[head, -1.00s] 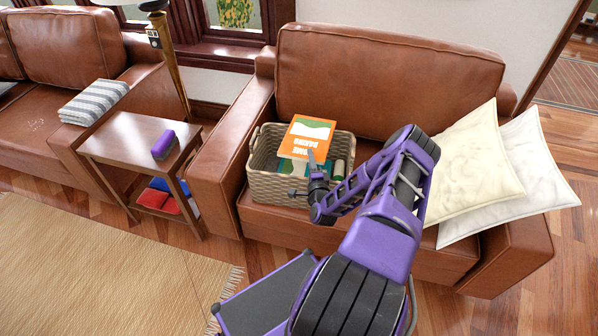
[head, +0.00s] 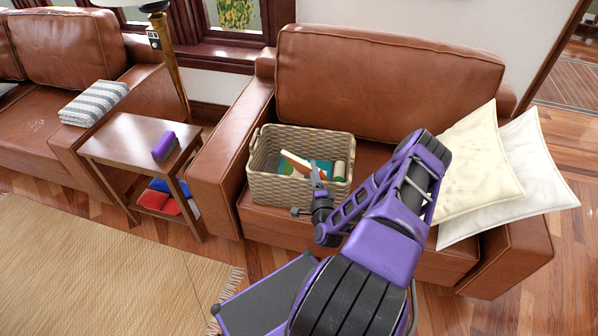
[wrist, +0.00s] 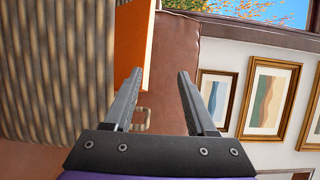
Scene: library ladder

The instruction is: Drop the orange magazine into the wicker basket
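The orange magazine (head: 297,162) stands tilted in the wicker basket (head: 275,187), seen nearly edge-on in the head view. The basket sits on the seat of the brown leather armchair. My gripper (head: 316,176) is at the basket's front right side. In the wrist view my gripper (wrist: 160,75) has its fingers wide apart with nothing held between them. The magazine's orange face (wrist: 148,40) shows just beyond the left finger. The basket's woven wall (wrist: 45,70) fills the left of that view. The magazine's lower part is hidden in the basket.
Green and pale rolled or flat items (head: 338,170) also lie in the basket. Cream cushions (head: 478,165) lean at the armchair's right. A side table (head: 130,140) with a purple object (head: 164,146) stands left of the armchair.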

